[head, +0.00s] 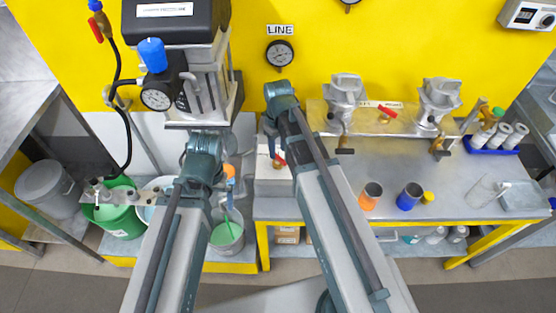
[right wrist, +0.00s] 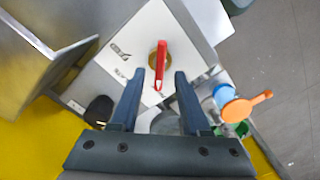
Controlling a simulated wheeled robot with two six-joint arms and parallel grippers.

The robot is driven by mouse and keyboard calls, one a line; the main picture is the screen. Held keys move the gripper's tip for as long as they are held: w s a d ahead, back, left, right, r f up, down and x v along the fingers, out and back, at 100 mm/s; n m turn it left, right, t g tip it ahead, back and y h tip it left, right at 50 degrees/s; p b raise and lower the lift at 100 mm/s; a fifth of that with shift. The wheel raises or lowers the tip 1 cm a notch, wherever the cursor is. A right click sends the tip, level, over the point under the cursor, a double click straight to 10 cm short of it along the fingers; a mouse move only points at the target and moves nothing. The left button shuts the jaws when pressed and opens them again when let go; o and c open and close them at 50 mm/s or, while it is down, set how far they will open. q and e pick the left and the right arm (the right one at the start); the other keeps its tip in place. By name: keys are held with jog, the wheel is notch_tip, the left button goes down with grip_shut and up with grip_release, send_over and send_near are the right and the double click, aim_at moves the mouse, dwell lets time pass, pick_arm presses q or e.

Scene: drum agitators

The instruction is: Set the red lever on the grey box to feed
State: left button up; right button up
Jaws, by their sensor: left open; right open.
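The grey box (head: 272,184) stands on the bench, partly behind my right arm in the head view. Its red lever (head: 279,160) shows beside that arm. In the right wrist view, the pale top plate (right wrist: 128,42) of the box carries the red lever (right wrist: 161,65) on a brass pivot, with small dark lettering to the left, too small to read. My right gripper (right wrist: 158,82) is open, one finger on each side of the lever's free end; contact cannot be told. My left gripper (head: 204,146) is open below the grey machine, its fingers mostly hidden.
A valve manifold (head: 385,122) with another red handle stands to the right. A green drum (head: 119,212) is at left. An orange-handled part (right wrist: 245,104) lies right of the fingers in the wrist view.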

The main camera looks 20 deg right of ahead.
aim_at(278, 158)
jog(key=shift+f+b, duration=0.85)
jog(key=shift+f, duration=0.55)
pick_arm(q)
notch_tip(278, 158, down, 3)
jog(key=shift+r, duration=0.2)
pick_arm(e)
jog(key=shift+r, duration=0.1)
grip_shut()
